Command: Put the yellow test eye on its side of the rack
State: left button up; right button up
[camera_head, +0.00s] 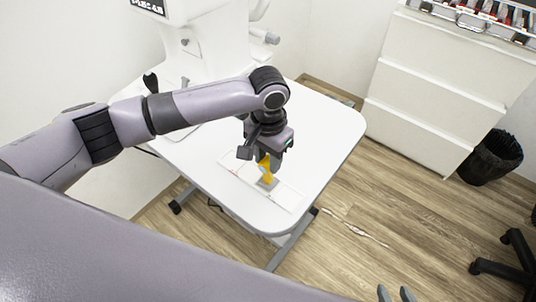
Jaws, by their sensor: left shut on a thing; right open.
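A flat white rack (288,197) lies on the table under the gripper, with a small grey patch just below the yellow test eye. I cannot tell whether the test eye touches the rack. My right gripper (395,294) shows only its fingertips at the bottom edge, apart and empty.
The white table (326,140) has bare room right of the rack. A white eye-examination device (215,45) stands at its back. A white drawer cabinet (440,85) with a case of lenses (485,18), a black bin (492,157) and a chair base (510,262) are at the right.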

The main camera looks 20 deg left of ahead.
pick_arm(q)
jog(key=shift+f+p, duration=0.3)
jog(key=shift+f, duration=0.15)
dwell(0.7)
jog(key=o, duration=1)
jog(key=shift+r, duration=0.1)
